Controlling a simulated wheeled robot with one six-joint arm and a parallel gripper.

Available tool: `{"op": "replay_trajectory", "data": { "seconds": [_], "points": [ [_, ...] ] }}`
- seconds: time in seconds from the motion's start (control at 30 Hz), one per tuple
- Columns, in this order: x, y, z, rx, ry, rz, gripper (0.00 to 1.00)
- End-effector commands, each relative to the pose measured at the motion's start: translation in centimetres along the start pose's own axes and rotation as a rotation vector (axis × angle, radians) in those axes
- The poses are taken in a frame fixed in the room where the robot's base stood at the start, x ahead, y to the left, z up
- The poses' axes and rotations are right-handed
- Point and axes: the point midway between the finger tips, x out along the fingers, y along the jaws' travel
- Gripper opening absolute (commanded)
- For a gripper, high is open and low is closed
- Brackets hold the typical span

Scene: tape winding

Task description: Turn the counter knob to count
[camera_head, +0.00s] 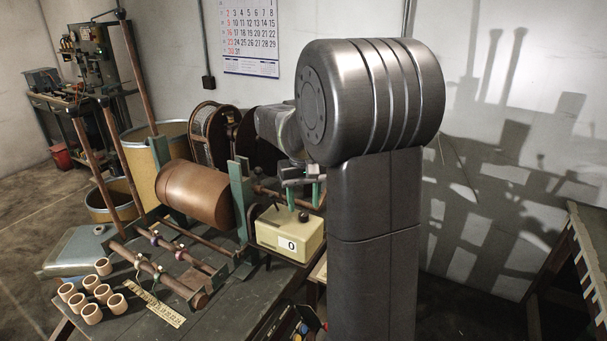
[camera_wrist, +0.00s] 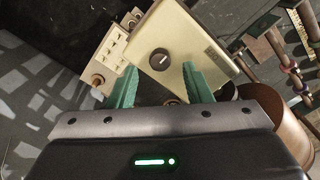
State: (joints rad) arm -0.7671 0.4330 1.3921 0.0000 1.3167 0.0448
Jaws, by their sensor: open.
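The counter box (camera_head: 309,241) is a cream box on the winding bench with a white display (camera_head: 289,244) reading 0. Its dark round counter knob (camera_head: 303,216) sits on the top face. In the wrist view the knob (camera_wrist: 159,58) has a pale pointer line and lies near the middle of the cream face. My gripper (camera_head: 304,200) is above the box, its green fingers pointing down. In the wrist view the gripper (camera_wrist: 160,73) is open, its fingers on either side below the knob, with nothing between the tips. I cannot tell the exact height gap.
A large brown roll (camera_head: 196,193) and green frame posts (camera_head: 241,200) stand left of the box. Rods run across the bench, and several small rings (camera_head: 91,313) and a ruler (camera_head: 156,305) lie at front left. A panel with buttons (camera_wrist: 110,45) shows beside the box.

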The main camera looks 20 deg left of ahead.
Motion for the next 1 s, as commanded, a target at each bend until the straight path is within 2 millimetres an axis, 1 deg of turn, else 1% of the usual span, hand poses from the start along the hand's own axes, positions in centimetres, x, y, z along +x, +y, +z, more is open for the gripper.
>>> {"op": "replay_trajectory", "data": {
  "seconds": [0.03, 0.2, 0.3, 0.43, 0.53, 0.63, 1.0],
  "points": [
    [-1.2, 0.0, -0.1, 0.000, 0.007, 0.000, 0.45],
    [-5.2, 0.0, -0.1, 0.000, 0.007, 0.000, 0.45],
    [-7.3, 0.0, -0.1, 0.000, 0.006, 0.000, 0.45],
    [-9.4, 0.0, -0.1, 0.000, 0.004, 0.000, 0.45],
    [-10.3, 0.0, -0.1, 0.000, 0.003, 0.000, 0.45],
    [-10.8, 0.0, 0.0, 0.000, 0.001, 0.000, 0.45],
    [-10.9, 0.0, 0.0, 0.000, 0.001, 0.000, 0.45]
  ]
}}
